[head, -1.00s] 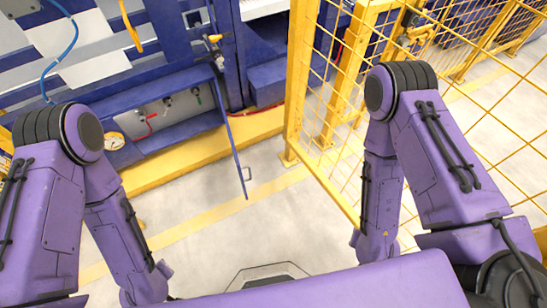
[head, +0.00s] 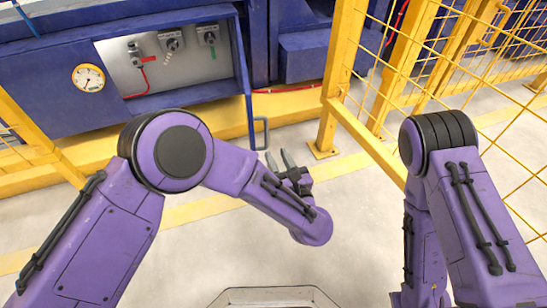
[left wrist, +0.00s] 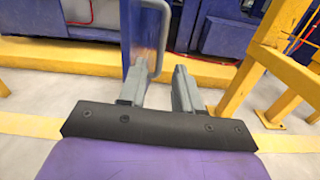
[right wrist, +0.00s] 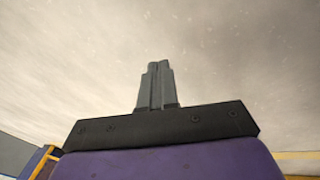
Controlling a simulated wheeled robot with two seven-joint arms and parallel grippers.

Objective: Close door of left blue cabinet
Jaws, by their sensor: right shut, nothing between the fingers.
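The blue cabinet (head: 150,98) at the upper left stands open, showing a grey panel inside. Its blue door (head: 249,100) is swung out and seen almost edge-on, with a grey handle (head: 261,132) at its outer side. My left gripper (head: 279,156) is open just right of and below the handle. In the left wrist view, the open left gripper (left wrist: 158,80) faces the door (left wrist: 132,30). The handle (left wrist: 159,35) lies just ahead, close to the left finger; contact cannot be told. My right gripper (right wrist: 158,85) is shut and empty, shown over bare floor; the head view hides it.
A yellow mesh fence (head: 335,85) with posts stands right of the door. A yellow base strip (head: 190,128) runs under the cabinet. A yellow rail (head: 40,140) stands at the left. A gauge (head: 88,78) is on the blue front. The floor (head: 190,240) before me is clear.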

